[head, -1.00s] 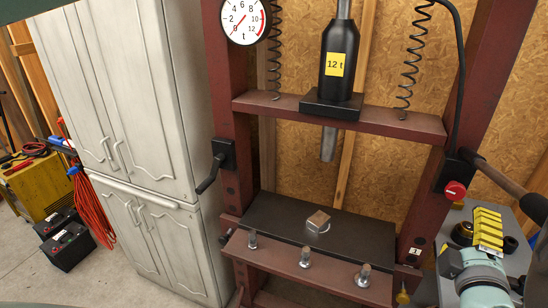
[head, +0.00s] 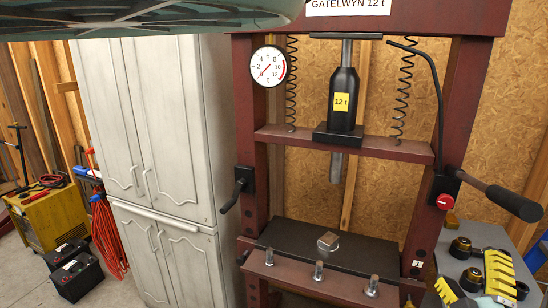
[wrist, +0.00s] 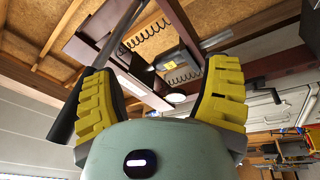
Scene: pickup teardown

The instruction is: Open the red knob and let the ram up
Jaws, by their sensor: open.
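The red knob (head: 445,201) sits on a black block on the press's right post, beside the pump lever (head: 500,197). The ram (head: 337,167) is a bare metal rod hanging below the cross beam, under the black jack (head: 343,101) with a yellow 12 t label. A gap separates its lower end from a small metal block (head: 328,241) on the bed. My gripper (head: 475,285) is low at the right, below and right of the knob, apart from it. Its yellow ribbed fingers are spread and empty, and also show in the wrist view (wrist: 160,95).
A round gauge (head: 268,67) hangs at the press's upper left, needle near the low end. The lever sticks out right, above my gripper. A grey bench top (head: 470,240) with dark fittings lies right of the press. White cabinets (head: 165,150) stand at left.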

